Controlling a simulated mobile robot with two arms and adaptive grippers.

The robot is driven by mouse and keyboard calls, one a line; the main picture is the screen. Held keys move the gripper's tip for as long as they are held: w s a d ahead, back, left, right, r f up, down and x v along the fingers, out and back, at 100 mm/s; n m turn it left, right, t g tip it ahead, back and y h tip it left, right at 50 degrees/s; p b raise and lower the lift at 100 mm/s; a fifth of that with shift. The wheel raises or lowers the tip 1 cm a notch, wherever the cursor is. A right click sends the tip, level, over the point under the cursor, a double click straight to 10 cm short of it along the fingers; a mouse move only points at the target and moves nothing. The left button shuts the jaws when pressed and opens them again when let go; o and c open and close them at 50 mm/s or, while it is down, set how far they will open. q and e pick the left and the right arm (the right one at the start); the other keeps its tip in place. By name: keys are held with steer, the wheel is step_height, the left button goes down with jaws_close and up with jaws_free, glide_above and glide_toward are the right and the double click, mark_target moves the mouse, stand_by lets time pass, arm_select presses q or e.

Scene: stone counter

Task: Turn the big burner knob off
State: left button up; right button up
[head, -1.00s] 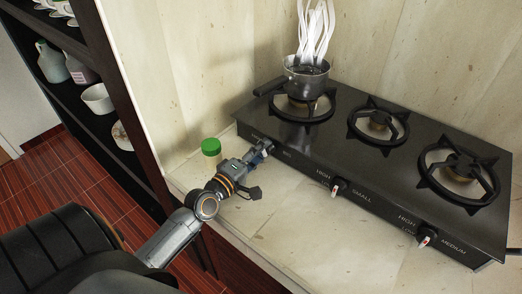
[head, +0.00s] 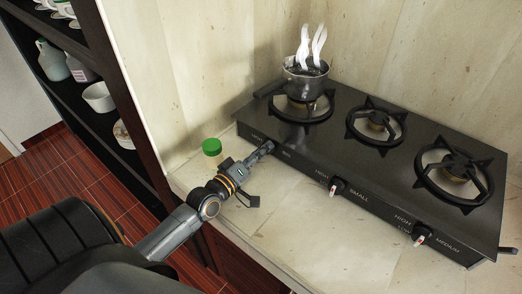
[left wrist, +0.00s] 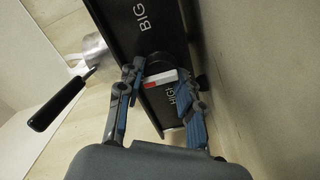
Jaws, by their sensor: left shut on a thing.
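The big burner knob (left wrist: 163,78), with a white and red mark, sits on the stove's front panel below the word BIG in the left wrist view. My left gripper (left wrist: 160,88) has one finger on each side of it and is shut on it. In the head view my left gripper (head: 264,150) reaches the left end of the black stove's (head: 340,140) front panel and hides the knob. The big burner (head: 302,112) at the left carries a steaming metal pot (head: 305,80). My right gripper is not in view.
The small knob (head: 337,187) and medium knob (head: 420,236) are farther right on the front panel. A green-lidded jar (head: 212,149) stands on the counter close to my left wrist. Counter in front of the stove (head: 285,205) is clear. A dark shelf (head: 100,60) stands at left.

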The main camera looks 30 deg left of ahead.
arm_select(q)
steer(key=o, duration=1.2)
